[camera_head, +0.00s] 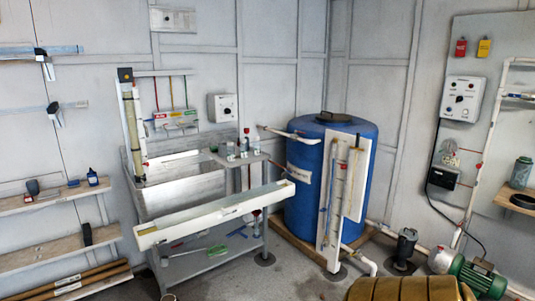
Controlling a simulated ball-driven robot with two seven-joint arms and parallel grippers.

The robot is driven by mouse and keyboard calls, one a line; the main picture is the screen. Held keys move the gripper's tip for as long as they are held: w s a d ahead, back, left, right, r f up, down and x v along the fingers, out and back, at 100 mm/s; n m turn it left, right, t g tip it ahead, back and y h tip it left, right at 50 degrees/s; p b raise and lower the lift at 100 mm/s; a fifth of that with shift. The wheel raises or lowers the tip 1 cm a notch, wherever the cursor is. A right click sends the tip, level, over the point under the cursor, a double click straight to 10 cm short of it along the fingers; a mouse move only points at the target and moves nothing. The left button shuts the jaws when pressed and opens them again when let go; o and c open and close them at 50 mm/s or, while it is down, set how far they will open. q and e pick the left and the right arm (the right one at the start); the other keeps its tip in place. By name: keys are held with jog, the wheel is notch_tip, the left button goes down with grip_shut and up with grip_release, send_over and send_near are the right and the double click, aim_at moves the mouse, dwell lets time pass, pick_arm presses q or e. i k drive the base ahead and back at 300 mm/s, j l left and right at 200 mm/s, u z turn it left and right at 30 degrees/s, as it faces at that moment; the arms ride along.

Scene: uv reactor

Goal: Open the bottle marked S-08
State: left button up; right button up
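A few small bottles stand together on the grey bench. One is clear or white with a red cap (246,139), and a smaller one (231,151) stands beside it. A grey-green container (521,173) stands on a shelf at the far right. The markings are too small to read, so I cannot tell which is S-08. Neither gripper can be seen in the head view.
A long white trough (215,215) crosses in front of the bench (205,263). A large blue tank (303,215) stands in the corner. A green motor (480,278) and pipes are at the lower right. Grey floor (305,284) shows between them.

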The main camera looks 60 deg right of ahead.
aim_at(256, 144)
jog(key=k+l+z, duration=0.15)
jog(key=l, duration=0.7)
jog(key=l+z, duration=0.2)
jog(key=l, duration=0.65)
jog(key=l+z, duration=0.15)
jog(key=l, duration=0.7)
jog(key=l+z, duration=0.2)
jog(key=l, duration=0.65)
jog(key=i+l+z, duration=0.15)
jog(key=l, duration=0.7)
